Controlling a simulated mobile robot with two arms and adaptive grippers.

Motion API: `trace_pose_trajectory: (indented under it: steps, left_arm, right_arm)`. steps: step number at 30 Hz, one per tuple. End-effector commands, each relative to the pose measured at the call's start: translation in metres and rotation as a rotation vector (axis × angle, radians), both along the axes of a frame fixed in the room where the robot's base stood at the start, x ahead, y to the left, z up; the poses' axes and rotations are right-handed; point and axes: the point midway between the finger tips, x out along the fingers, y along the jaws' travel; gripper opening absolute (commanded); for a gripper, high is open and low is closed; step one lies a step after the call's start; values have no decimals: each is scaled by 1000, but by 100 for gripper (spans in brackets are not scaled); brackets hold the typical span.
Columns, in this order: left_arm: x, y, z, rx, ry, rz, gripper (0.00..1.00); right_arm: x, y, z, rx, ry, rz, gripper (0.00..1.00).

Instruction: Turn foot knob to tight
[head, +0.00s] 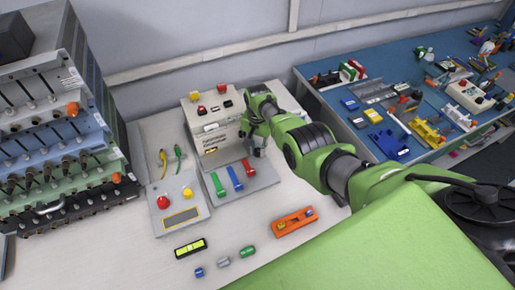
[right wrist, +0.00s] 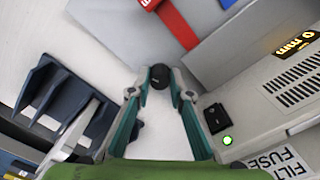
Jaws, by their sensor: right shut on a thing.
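My right gripper (head: 258,147) is at the right side of the grey-white machine (head: 217,127) in the head view. In the right wrist view its two fingers (right wrist: 160,84) are closed around a small round black knob (right wrist: 159,73), which looks like the foot knob. The knob sits low at the corner of a grey base plate (right wrist: 205,22). In the head view the knob is hidden by my gripper. Any tight or loose marking cannot be made out. My left gripper is not in view.
The machine's lit display (right wrist: 296,43), black switch (right wrist: 216,117) and green light (right wrist: 227,140) are close right of my fingers. A dark blue holder (right wrist: 62,100) stands at left. A control box (head: 180,207), a level (head: 190,248) and an orange tool (head: 295,222) lie nearby.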

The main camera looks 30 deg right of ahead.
Motion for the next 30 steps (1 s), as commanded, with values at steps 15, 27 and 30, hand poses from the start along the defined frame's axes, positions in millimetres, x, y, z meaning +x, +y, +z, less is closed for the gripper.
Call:
trace_pose_trajectory:
  steps: [15,27,30]
  left_arm:
    - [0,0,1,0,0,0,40]
    - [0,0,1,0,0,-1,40]
    - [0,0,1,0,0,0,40]
  right_arm:
    - [1,0,1,-1,-2,-130,0]
    - [1,0,1,0,-3,-130,36]
    - [1,0,1,-1,-2,-130,36]
